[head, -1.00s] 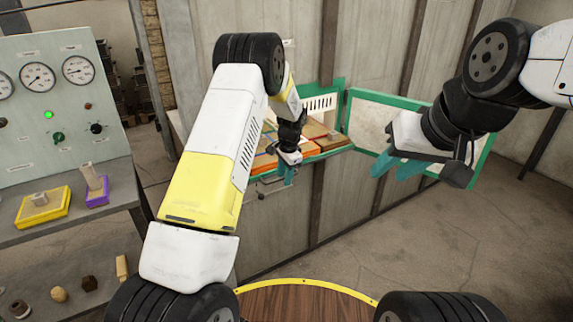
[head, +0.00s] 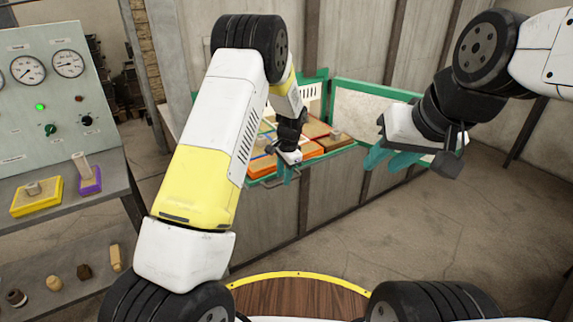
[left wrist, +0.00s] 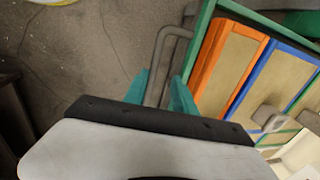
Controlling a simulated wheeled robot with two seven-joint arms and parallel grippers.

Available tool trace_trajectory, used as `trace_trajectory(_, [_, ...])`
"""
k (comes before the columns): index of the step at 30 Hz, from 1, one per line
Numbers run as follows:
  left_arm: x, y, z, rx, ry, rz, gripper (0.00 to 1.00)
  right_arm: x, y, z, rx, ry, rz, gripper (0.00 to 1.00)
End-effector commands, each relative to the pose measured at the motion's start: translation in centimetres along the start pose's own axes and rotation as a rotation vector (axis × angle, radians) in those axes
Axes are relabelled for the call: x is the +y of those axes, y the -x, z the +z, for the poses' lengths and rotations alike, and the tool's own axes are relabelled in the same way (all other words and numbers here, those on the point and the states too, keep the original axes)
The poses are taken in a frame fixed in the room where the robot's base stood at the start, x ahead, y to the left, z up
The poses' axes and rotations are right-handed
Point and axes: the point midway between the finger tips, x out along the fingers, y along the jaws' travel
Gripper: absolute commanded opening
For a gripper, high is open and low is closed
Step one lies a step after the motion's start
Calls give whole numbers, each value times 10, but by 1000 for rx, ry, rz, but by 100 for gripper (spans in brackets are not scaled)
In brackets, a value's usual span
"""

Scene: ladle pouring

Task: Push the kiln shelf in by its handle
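The kiln shelf (left wrist: 208,42) carries panels edged in orange, blue and green and sticks out from the green-framed opening in the wall. It also shows in the head view, partly behind my left arm. Its grey bent-bar handle (left wrist: 159,58) runs down between the teal fingers of my left gripper (left wrist: 160,94). The fingers stand apart, one on each side of the bar; I cannot tell whether they touch it. In the head view my left gripper (head: 287,170) is at the shelf's near edge. My right gripper (head: 388,158) is open and empty, in front of the green-framed door.
The green-framed door (head: 400,94) stands open at right. At left is a control panel (head: 45,95) with gauges, above a bench with a yellow tray (head: 36,206) and a purple-edged block (head: 90,184). The floor (head: 440,225) at right is clear.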

Motion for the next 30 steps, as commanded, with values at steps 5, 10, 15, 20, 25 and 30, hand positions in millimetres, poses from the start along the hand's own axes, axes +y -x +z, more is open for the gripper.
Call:
trace_trajectory(5, [0,7,0,2,0,-1,32,0,0,0,0,0,0,34])
trace_trajectory(10, [0,19,0,1,0,0,32,0,0,0,0,0,0,34])
trace_trajectory(15, [0,31,0,2,0,-1,32,0,0,0,0,0,0,34])
trace_trajectory(20, [0,43,0,1,0,-1,32,0,0,0,0,0,0,34])
trace_trajectory(25, [0,54,0,1,-1,0,32,0,0,0,0,0,0,34])
trace_trajectory(30, [0,66,-1,2,-1,-1,32,0,0,0,0,0,0,34])
